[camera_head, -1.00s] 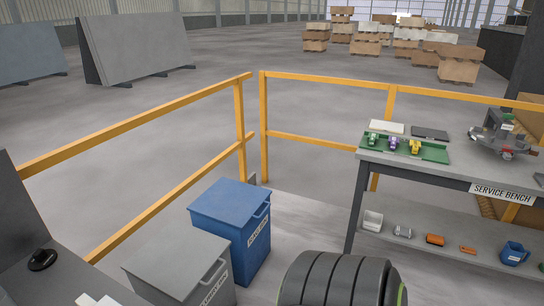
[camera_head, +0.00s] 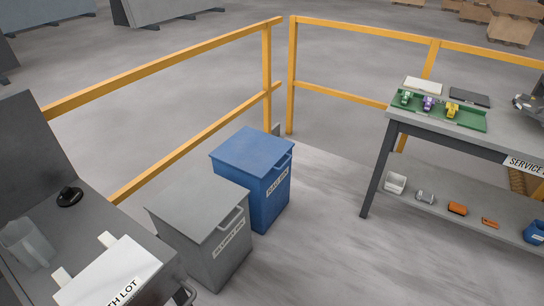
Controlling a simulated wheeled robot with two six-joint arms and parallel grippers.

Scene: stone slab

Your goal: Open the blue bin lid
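The blue bin (camera_head: 262,192) stands on the floor in the middle of the head view, behind and to the right of a grey bin. Its flat blue lid (camera_head: 250,150) lies shut on top. A bar handle (camera_head: 284,161) sits at its right front edge, above a white label. Neither of my grippers shows in this view.
The grey bin (camera_head: 208,242) with its own handle stands close in front of the blue bin. Yellow railings (camera_head: 180,60) run behind both bins. A service bench (camera_head: 445,135) with trays and small parts stands at right. A grey workstation (camera_head: 40,215) is at left. Floor right of the bins is clear.

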